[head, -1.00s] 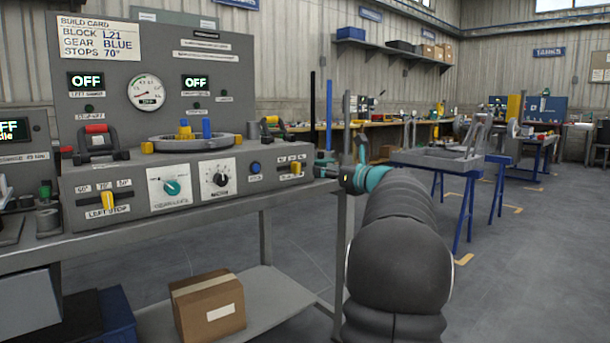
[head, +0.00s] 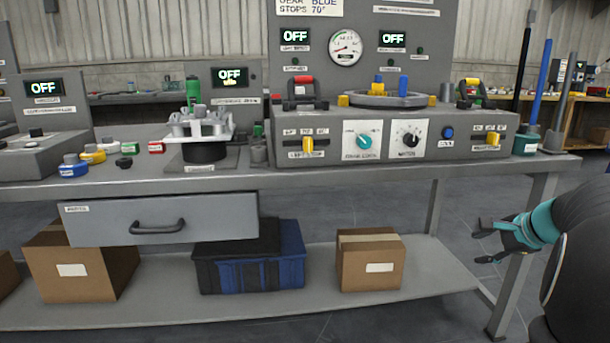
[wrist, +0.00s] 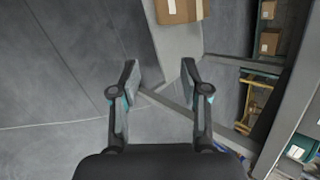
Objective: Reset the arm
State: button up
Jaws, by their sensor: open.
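My gripper (head: 484,243) is at the right of the head view, in front of the right end of the workbench and below its top. Its teal wrist joins my dark arm at the right edge. In the wrist view my gripper (wrist: 160,75) has its two fingers spread apart with nothing between them. Grey floor and the bench's lower frame show beyond the fingers.
The workbench (head: 300,178) carries a control panel (head: 385,145) with OFF displays, and a white fixture (head: 198,125). A drawer (head: 155,218) hangs below. A cardboard box (head: 370,262) and a blue crate (head: 250,262) stand on the lower shelf. Floor in front is clear.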

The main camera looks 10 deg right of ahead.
jog(key=s+a+n+g+p, duration=0.1)
jog(key=s+a+n, duration=0.5)
jog(key=a, duration=0.5)
jog(key=s+a+n+g+h+p, duration=0.1)
jog(key=s+a+n+p, duration=0.1)
jog(key=s+a+n, duration=0.5)
jog(key=s+a+n+g+p, duration=0.1)
jog(key=s+a+n, duration=0.6)
jog(key=a, duration=0.7)
jog(key=shift+s+a+p, duration=0.3)
jog(key=shift+s+p, duration=0.05)
jog(key=shift+s, duration=0.2)
